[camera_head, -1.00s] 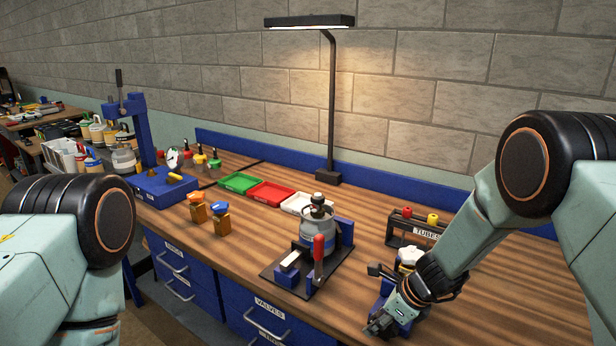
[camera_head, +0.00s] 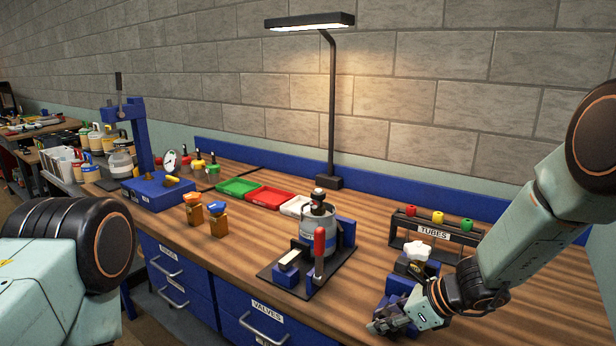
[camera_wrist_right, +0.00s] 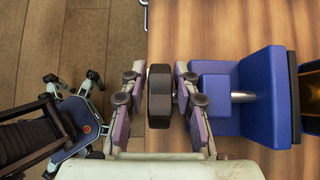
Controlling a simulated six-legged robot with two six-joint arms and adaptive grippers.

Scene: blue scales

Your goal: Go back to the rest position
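My right gripper (camera_head: 388,320) is low over the front of the bench, beside a blue fixture (camera_head: 400,286) with a white knob (camera_head: 418,251) on top. In the right wrist view my right gripper's fingers (camera_wrist_right: 160,95) stand on both sides of a dark rounded piece (camera_wrist_right: 160,92), with a narrow gap showing. The blue fixture also shows to the right there (camera_wrist_right: 262,95). My left gripper is outside the picture; only part of my left arm shows at lower left.
A grey canister (camera_head: 316,232) stands in a fixture with a red handle (camera_head: 319,245) left of my right gripper. A TUBES rack (camera_head: 433,234) stands behind it. Green (camera_head: 237,187) and red (camera_head: 270,198) trays and a blue press (camera_head: 158,192) are farther left. Blue drawers are below.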

